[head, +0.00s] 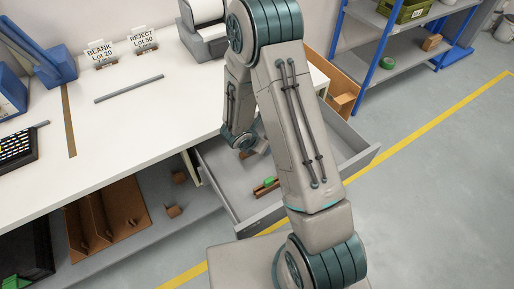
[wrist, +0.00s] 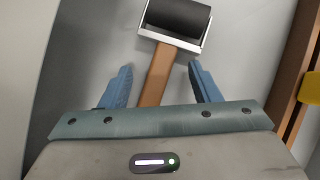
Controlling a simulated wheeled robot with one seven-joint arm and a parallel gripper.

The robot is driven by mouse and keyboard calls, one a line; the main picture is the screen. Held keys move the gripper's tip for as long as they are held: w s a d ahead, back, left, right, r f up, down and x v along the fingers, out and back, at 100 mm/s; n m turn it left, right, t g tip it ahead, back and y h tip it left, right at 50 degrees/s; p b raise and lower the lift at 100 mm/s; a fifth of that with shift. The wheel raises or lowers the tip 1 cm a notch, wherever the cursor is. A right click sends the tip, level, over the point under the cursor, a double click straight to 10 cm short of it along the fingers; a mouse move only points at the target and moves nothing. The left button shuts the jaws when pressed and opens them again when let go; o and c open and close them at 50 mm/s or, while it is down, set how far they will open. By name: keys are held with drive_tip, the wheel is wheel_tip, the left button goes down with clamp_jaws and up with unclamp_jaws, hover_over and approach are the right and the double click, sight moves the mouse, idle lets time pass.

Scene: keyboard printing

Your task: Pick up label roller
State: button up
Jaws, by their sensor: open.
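The label roller (wrist: 177,18) shows in the wrist view, with a black cylinder in a light metal frame and a brown wooden handle (wrist: 158,73). It lies on a pale surface that appears to be the floor of the open drawer (head: 222,170). My gripper (wrist: 160,80) is open, with one blue finger on each side of the handle. The fingers appear apart from it; their height above it is hard to tell. In the head view my arm hides the gripper's fingertips and most of the roller.
The drawer wall (wrist: 25,70) stands close on the left in the wrist view. A brown wooden piece (wrist: 298,70) and a yellow object (wrist: 310,88) are on the right. A green item (head: 270,181) lies in the drawer. The white worktop (head: 120,125) is beside it.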

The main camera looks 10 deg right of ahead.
drive_tip(key=shift+w+f, duration=0.1)
drive_tip(key=shift+f, duration=0.05)
clamp_jaws()
idle(0.4)
drive_tip(key=shift+r, duration=0.6)
drive_tip(key=s+a+b, duration=0.1)
drive_tip(key=s+a, duration=0.2)
drive_tip(key=shift+a+f+b, duration=0.15)
drive_tip(key=shift+b, duration=0.2)
wheel_tip(320, 180, up, 14)
drive_tip(key=p, duration=0.3)
drive_tip(key=shift+w+d+p, duration=0.15)
drive_tip(key=shift+d+p, duration=0.05)
drive_tip(key=shift+p, duration=0.2)
